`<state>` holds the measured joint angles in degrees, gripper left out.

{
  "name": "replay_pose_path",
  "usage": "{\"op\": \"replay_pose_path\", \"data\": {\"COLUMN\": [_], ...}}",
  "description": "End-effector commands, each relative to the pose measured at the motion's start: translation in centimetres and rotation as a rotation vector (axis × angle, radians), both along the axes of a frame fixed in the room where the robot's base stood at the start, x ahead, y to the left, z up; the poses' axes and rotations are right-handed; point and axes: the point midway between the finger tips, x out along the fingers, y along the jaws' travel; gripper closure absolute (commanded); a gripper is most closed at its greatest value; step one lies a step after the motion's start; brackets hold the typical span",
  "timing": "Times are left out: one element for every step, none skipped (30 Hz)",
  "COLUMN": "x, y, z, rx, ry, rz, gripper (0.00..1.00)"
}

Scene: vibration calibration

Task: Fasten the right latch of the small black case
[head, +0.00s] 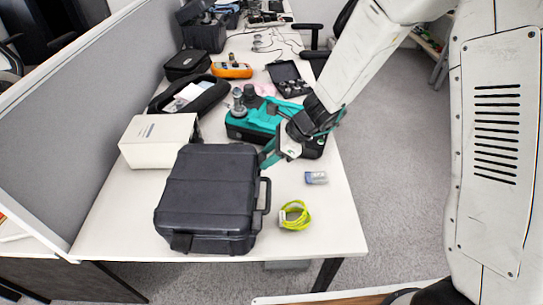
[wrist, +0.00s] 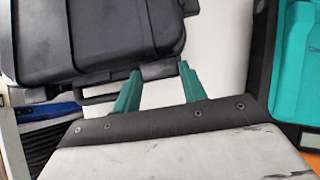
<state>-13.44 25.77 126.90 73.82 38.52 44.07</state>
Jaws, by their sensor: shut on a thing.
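The small black case (head: 210,185) lies closed on the near part of the white table, its handle (head: 266,195) facing right. In the wrist view the case (wrist: 100,35) fills the upper left, with part of the handle (wrist: 98,98) below its edge. My gripper (head: 265,157) is at the case's far right corner. In the wrist view its two green fingers (wrist: 159,70) stand on either side of the dark right latch (wrist: 158,71) at the case edge, and are shut on it. The head view does not show the latch clearly. Whether it is fully fastened I cannot tell.
A teal and black case (head: 262,122) stands just behind my gripper. A white box (head: 150,140) is behind the black case, near the grey partition (head: 95,120). A yellow-green coil (head: 294,215) and a small grey item (head: 316,178) lie right of the handle, with bare table around them.

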Motion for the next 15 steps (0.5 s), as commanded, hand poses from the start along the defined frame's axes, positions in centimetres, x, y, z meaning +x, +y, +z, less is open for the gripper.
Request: {"op": "replay_pose_path", "data": {"x": [0.02,0.04,0.04,0.03,0.05,0.04,0.04,0.04,0.03,0.02,0.02,0.02,0.02,0.02,0.02], "y": [0.15,0.17,0.23,0.25,0.29,0.31,0.33,0.34,0.35,0.34,0.34,0.35,0.35,0.35,0.35], "z": [0.07,0.08,0.10,0.10,0.11,0.11,0.12,0.12,0.13,0.12,0.12,0.11,0.11,0.11,0.11], "rx": [-0.020,-0.031,-0.043,-0.052,-0.059,-0.069,-0.074,-0.078,-0.083,-0.086,-0.088,-0.089,-0.089,-0.090,-0.090], "ry": [0.001,0.001,0.003,0.004,0.005,0.006,0.006,0.007,0.009,0.009,0.009,0.010,0.010,0.010,0.010], "rz": [0.002,0.002,0.001,0.002,0.001,0.001,0.001,0.001,0.000,0.000,0.000,0.000,0.000,0.000,0.000], "gripper": [0.81,0.81,0.81,0.81,0.81,0.81,0.81,0.81,0.81,0.81,0.81,0.81,0.81,0.81,0.81]}}
